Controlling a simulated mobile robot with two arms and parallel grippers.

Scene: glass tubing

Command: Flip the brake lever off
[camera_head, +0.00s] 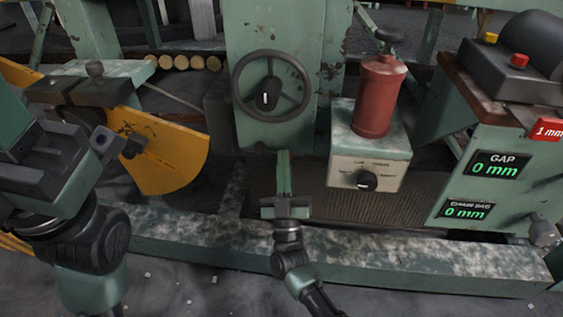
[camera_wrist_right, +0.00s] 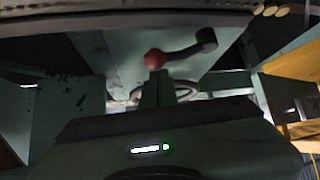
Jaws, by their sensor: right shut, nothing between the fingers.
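A lever with a red ball knob (camera_wrist_right: 154,59) and a dark bent arm (camera_wrist_right: 190,50) shows in the right wrist view, just beyond my fingertips. I cannot tell if it is the brake lever, and I cannot pick it out in the head view. My right gripper (camera_head: 283,155) is shut and empty, its fingers upright below the handwheel (camera_head: 270,85). In the wrist view its fingers (camera_wrist_right: 156,75) overlap the red knob's lower edge; contact cannot be told. My left gripper (camera_head: 100,140) is at the left, its fingers unclear.
A red cylinder (camera_head: 378,97) stands on a green box with a black dial (camera_head: 366,181). A yellow plate (camera_head: 163,153) is at left. A console with a GAP display (camera_head: 497,165) is at right. A worn green beam (camera_head: 350,255) runs along the front.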

